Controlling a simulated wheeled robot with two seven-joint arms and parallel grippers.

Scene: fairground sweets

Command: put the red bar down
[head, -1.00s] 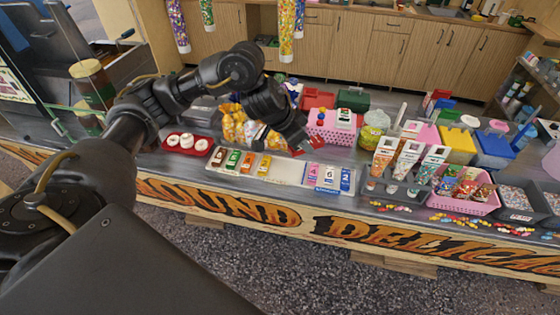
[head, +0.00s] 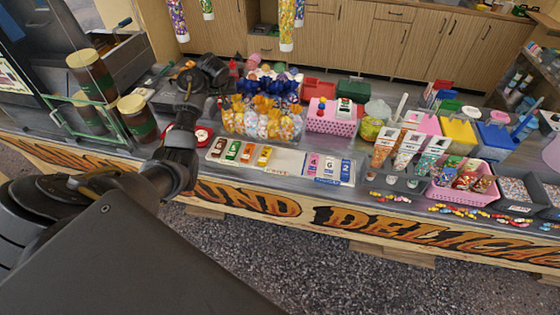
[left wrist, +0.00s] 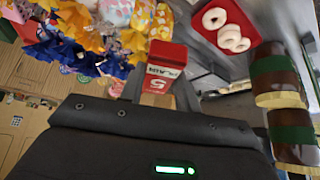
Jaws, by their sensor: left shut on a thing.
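The red bar (left wrist: 167,55), with white panels of lettering, is between the jaws of my left gripper (left wrist: 160,90) in the left wrist view. In the head view the left gripper (head: 230,70) is at the back of the counter, left of the bagged sweets, and a bit of red (head: 233,64) shows at its tip. The white bar tray (head: 285,161) lies at the counter's front, with brown, green, orange and yellow bars at its left and pink, white and blue bars at its right. A bare white stretch lies between them. My right gripper is not in view.
Bagged sweets (head: 262,125) with gold and blue ties stand between the gripper and the white tray. A red tray of white rings (left wrist: 232,28) is partly behind my arm in the head view. Striped brown and green tubs (head: 137,117) stand at the left.

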